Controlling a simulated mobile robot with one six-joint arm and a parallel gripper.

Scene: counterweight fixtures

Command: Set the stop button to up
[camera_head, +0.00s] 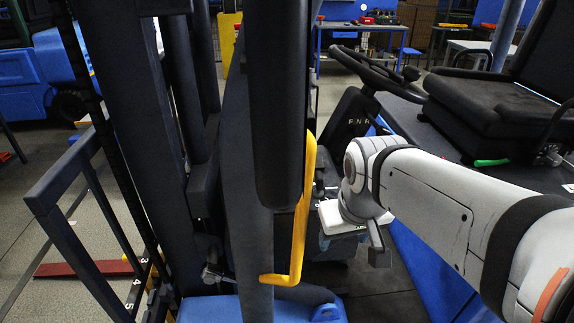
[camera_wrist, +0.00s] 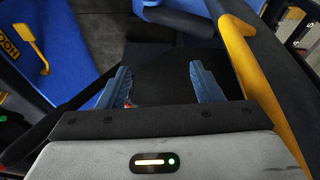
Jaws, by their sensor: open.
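My gripper (camera_wrist: 162,85) is open in the wrist view, with two blue ribbed fingers spread and nothing clearly held between them. A dark panel lies behind and between the fingers. A small red bit (camera_wrist: 127,103) shows beside the left finger; it is too small and covered to tell whether it is the stop button. In the head view my gripper (camera_head: 378,248) hangs below the wrist, right of the yellow grab handle (camera_head: 300,225), inside the forklift's driver area. No stop button can be made out clearly in the head view.
The grab handle also shows close on the right in the wrist view (camera_wrist: 254,80). The steering wheel (camera_head: 372,74) and black seat (camera_head: 485,118) stand beyond my arm. A dark mast post (camera_head: 278,100) blocks the middle of the head view.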

